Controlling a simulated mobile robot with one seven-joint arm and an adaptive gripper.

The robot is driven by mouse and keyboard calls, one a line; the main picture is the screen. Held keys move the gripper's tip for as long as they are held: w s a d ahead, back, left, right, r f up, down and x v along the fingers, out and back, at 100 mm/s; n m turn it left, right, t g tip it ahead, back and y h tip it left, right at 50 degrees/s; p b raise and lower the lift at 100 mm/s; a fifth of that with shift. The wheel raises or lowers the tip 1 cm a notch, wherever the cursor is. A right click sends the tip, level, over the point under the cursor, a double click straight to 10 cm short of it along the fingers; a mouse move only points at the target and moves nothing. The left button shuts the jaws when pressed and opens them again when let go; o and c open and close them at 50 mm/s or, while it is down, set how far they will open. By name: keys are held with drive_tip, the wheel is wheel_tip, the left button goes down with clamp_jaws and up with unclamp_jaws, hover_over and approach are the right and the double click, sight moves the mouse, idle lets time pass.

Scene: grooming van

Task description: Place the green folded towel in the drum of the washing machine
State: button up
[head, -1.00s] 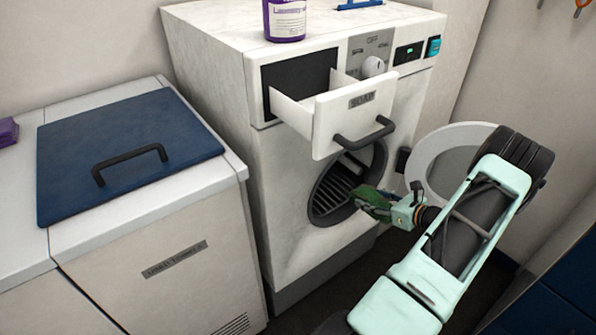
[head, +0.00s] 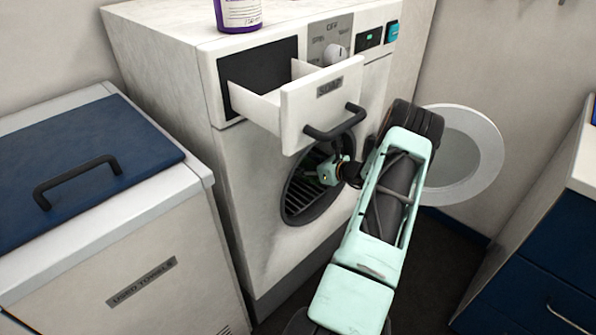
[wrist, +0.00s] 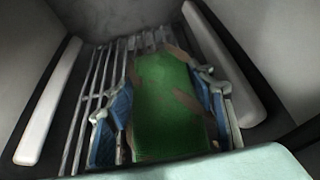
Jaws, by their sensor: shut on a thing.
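The green folded towel (wrist: 172,105) lies between the two blue-padded fingers of my gripper (wrist: 165,120) in the wrist view. The fingers are shut on it, one on each side. Beyond it are the slatted bars (wrist: 100,85) inside the drum. In the head view my gripper (head: 328,172) reaches into the round drum opening (head: 300,190) of the white washing machine (head: 260,165). The towel cannot be made out in the head view. The round door (head: 487,150) stands open to the right of my arm.
The soap drawer (head: 318,105) is pulled out just above the drum opening, close over my wrist. A used towels bin (head: 130,235) with a blue lid stands left. A purple bottle (head: 238,14) is on the machine. Blue drawers (head: 540,255) stand right.

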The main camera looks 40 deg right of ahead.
drive_tip(key=shift+w, duration=0.65)
drive_tip(key=shift+w+f+b, duration=0.35)
drive_tip(key=shift+f+b, duration=0.05)
drive_tip(key=shift+f, duration=0.45)
drive_tip(key=shift+w+f+b, duration=0.3)
drive_tip(key=shift+f+b, duration=0.1)
drive_tip(key=shift+f, duration=0.45)
drive_tip(key=shift+f, duration=0.1)
drive_tip(key=o, duration=1.1)
